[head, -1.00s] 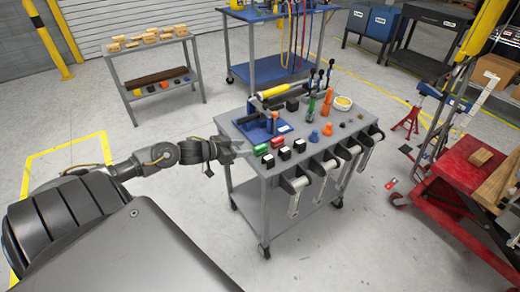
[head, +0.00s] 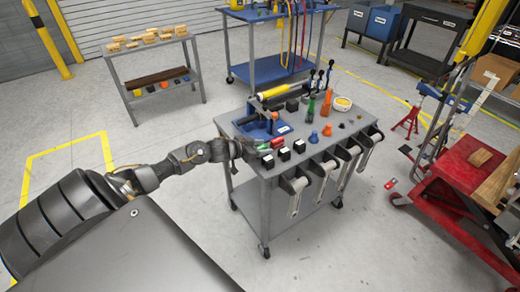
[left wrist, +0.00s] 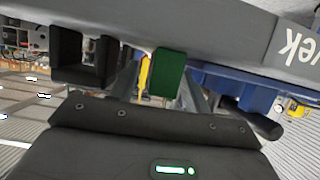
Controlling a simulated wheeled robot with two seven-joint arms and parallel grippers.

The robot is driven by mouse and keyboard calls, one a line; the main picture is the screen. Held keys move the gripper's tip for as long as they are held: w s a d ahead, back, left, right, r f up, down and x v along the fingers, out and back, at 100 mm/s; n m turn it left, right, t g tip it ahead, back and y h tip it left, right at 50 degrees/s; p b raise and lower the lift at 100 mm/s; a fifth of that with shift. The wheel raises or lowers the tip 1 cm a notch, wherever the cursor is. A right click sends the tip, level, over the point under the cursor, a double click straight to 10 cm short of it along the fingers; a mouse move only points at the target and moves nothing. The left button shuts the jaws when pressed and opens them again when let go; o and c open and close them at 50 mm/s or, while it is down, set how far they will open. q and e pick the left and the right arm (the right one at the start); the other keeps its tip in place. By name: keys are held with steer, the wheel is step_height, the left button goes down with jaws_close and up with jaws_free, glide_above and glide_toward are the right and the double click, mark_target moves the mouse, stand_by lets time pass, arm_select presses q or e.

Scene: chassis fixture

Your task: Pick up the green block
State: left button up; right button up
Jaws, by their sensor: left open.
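The green block (head: 262,147) is near the left end of the grey cart top, partly hidden by my left gripper (head: 252,152). In the left wrist view the green block (left wrist: 169,73) shows between the two grey fingers of my left gripper (left wrist: 160,88). The fingers are open, with the block nearer the right finger in that picture. I cannot tell whether either finger touches it. My right gripper is not in view.
A red block (head: 278,142) stands close to the green one, with several black blocks (head: 284,154) along the cart's front edge. A blue fixture (head: 262,127) stands behind. Orange (head: 328,130) and blue (head: 314,137) pieces lie to the right.

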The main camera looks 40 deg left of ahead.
arm_select(q)
steer(key=shift+w+d+f, duration=0.2)
steer(key=shift+w+f, duration=0.05)
steer(key=shift+w, duration=0.25)
jaws_close()
steer(key=shift+r, duration=0.1)
